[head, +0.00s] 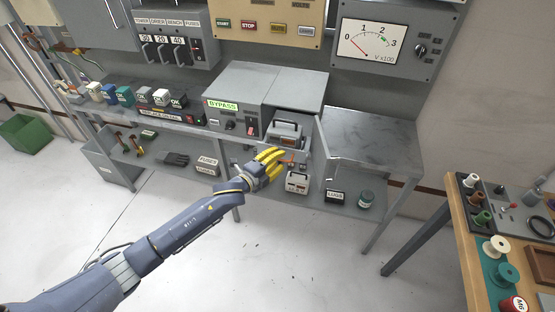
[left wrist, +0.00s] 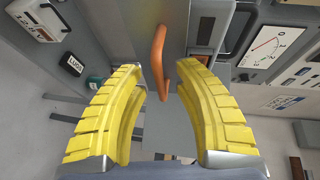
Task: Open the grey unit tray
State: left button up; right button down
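The grey unit (head: 245,90) stands on the bench, with a green BYPASS label on its left part. Its right bay is open, and a meter-like module (head: 285,133) shows inside. A grey door panel (head: 321,155) stands out from the bay's right side. My left gripper (head: 274,160) is in front of the bay, low by the tray front. In the left wrist view, its yellow fingers (left wrist: 170,110) are spread apart, with an orange handle (left wrist: 160,62) between and beyond them. I see no contact with the handle. My right gripper is not in view.
The bench top (head: 370,140) right of the door is clear. On the shelf below are a white-faced module (head: 297,183), a dark labelled box (head: 335,196) and a teal-labelled jar (head: 367,198). A wooden table (head: 470,250) with spools stands at right.

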pick_arm(q)
jog(key=shift+c, duration=0.3)
grip_shut()
dwell(0.5)
